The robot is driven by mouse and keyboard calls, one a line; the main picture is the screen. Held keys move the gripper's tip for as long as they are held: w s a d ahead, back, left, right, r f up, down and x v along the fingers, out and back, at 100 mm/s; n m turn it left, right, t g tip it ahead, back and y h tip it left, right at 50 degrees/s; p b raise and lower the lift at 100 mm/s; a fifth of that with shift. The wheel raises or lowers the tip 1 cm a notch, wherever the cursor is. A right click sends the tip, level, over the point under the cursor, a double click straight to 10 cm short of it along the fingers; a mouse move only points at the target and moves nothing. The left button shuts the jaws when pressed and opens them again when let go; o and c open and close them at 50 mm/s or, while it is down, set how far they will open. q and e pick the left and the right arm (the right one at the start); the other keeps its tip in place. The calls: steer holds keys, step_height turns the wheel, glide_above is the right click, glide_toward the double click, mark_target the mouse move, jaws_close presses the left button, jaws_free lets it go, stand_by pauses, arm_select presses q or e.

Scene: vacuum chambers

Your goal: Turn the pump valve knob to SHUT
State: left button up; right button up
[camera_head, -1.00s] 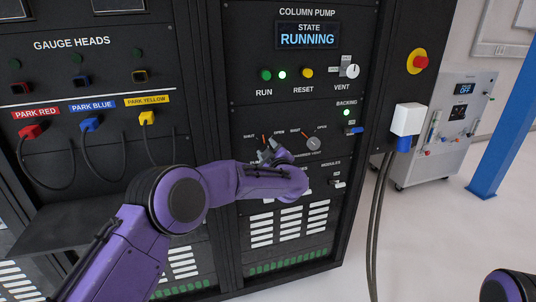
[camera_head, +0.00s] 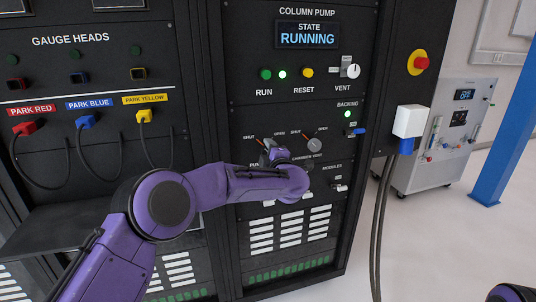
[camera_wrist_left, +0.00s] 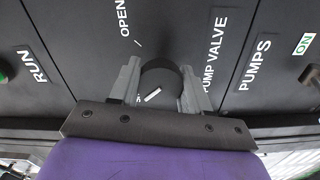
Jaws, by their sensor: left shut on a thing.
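The pump valve knob (camera_wrist_left: 158,85) is a dark round knob on the black panel, between the fingers of my left gripper (camera_wrist_left: 160,88). The gripper is shut on it. A white line on the knob slants toward the lower left in the left wrist view. The OPEN label and its tick are above left there; the SHUT side is mostly hidden by the gripper. In the head view my left gripper (camera_head: 271,154) covers most of the knob, below the SHUT and OPEN labels. My right gripper is not in view.
The chamber vent knob (camera_head: 314,144) is close to the right of my left gripper. The backing switch (camera_head: 354,131) and vent knob (camera_head: 353,71) are up and right. A red emergency button (camera_head: 419,62) is on the cabinet side. Cables hang at the left.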

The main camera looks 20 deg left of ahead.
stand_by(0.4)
arm_select(q)
steer(key=o, duration=1)
steer(key=shift+o, duration=0.2)
steer(key=v, duration=1)
steer(key=shift+s+d, duration=0.2)
steer(key=shift+s, duration=0.05)
